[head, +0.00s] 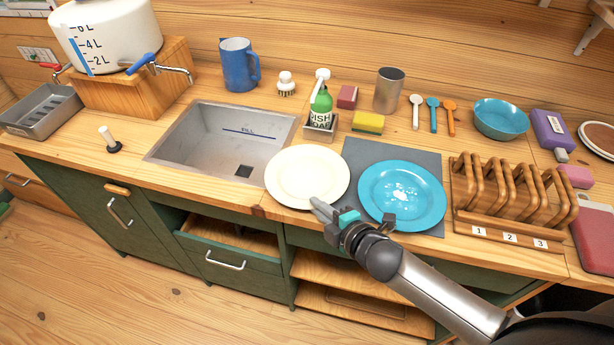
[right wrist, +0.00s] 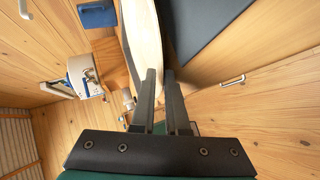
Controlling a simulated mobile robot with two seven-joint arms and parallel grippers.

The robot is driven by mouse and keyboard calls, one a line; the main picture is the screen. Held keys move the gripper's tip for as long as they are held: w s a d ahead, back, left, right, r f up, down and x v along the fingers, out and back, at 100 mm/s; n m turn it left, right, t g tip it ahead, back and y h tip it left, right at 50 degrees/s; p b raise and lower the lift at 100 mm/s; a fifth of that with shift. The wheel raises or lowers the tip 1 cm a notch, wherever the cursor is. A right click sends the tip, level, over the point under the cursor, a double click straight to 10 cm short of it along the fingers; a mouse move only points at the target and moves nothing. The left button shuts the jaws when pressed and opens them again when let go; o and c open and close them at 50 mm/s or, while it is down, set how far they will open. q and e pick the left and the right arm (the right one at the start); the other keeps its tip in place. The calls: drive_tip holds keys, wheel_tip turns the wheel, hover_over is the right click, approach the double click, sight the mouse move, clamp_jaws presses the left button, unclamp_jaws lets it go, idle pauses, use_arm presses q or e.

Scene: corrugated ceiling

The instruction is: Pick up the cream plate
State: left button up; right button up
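The cream plate (head: 303,174) is at the front of the counter, between the sink and the blue plate. My right gripper (head: 318,206) reaches in from the lower right to the plate's near rim. In the right wrist view the two fingers (right wrist: 160,78) are close together, with the rim of the cream plate (right wrist: 145,35) seen edge-on between their tips. They look shut on it. I cannot tell whether the plate is clear of the counter. My left gripper is not in view.
A blue plate (head: 385,205) lies on a grey mat (head: 361,152) just right of the cream plate. A wooden rack (head: 470,212) stands further right. The sink (head: 201,151) is to the left. A soap bottle (head: 321,107) and sponge (head: 368,123) stand behind. A drawer (head: 229,262) below is open.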

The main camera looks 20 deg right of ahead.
drive_tip(key=shift+c, duration=0.2)
clamp_jaws()
idle(1.1)
drive_tip(key=shift+r, duration=0.15)
